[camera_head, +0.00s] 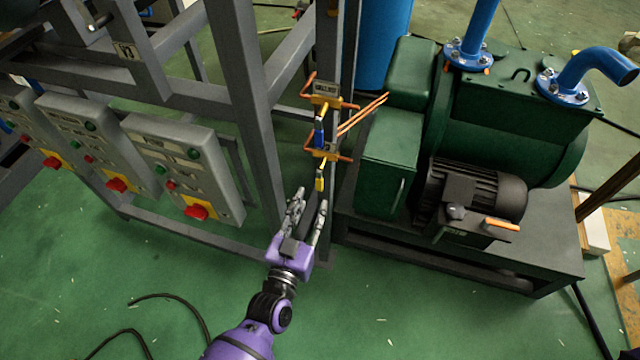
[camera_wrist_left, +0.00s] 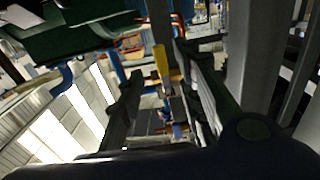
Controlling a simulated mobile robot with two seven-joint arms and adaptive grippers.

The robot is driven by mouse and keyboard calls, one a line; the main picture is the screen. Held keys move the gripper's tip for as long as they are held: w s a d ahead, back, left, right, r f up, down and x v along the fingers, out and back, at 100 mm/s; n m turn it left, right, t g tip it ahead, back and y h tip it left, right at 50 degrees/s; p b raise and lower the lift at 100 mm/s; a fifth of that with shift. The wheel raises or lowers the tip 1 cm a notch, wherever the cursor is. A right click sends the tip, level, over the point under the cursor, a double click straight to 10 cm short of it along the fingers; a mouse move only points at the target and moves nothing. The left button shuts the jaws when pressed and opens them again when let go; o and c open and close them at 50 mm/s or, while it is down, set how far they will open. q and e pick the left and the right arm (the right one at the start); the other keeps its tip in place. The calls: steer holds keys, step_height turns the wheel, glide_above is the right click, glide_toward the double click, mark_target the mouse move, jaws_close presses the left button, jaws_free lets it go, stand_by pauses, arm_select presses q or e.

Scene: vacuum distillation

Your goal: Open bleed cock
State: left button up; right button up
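A small valve group with orange pipes and brass-coloured bodies (camera_head: 325,153) is fixed along a grey upright. It carries a blue lever (camera_head: 319,134) and, below that, a yellow lever (camera_head: 320,183) pointing down. I cannot read which one is the bleed cock. My left gripper (camera_head: 311,197) is open, just below the yellow lever, with its fingers pointing up at it. In the left wrist view the yellow lever (camera_wrist_left: 160,62) appears between the two spread fingers; neither finger clearly touches it. My right gripper is out of view.
Grey frame posts (camera_head: 249,110) stand close left of the gripper. Control boxes with red knobs (camera_head: 182,165) hang further left. A green pump (camera_head: 480,125) with a black motor (camera_head: 470,190) stands close on the right. The green floor (camera_head: 400,310) in front is mostly clear, with loose black cable at left.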

mark_target(319, 187)
arm_select(q)
steer(key=x, duration=0.7)
steer(key=shift+w+f, duration=0.15)
steer(key=shift+c, duration=0.2)
jaws_close()
